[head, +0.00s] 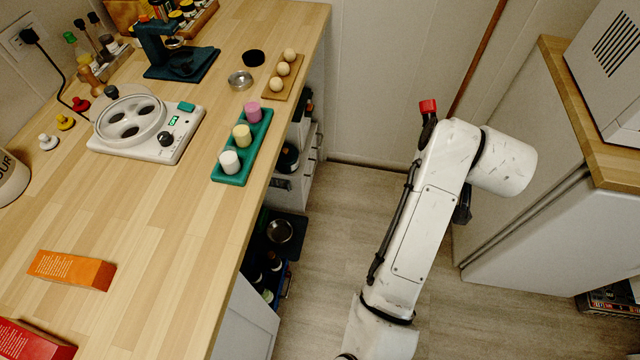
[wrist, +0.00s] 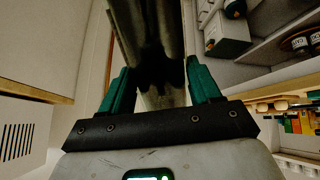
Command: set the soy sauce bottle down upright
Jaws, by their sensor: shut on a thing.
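The soy sauce bottle shows in the head view as a red cap (head: 428,105) on a dark neck, sticking up past the upper left edge of my arm. Its cap end is up; the rest is hidden behind the arm, so I cannot tell its exact tilt. In the wrist view my gripper (wrist: 158,70) has its green fingers on both sides of the dark bottle (wrist: 150,40), shut on it. The bottle is held over the floor gap, right of the wooden counter (head: 150,220), apart from it.
A white cabinet with wooden top (head: 590,120) stands right.

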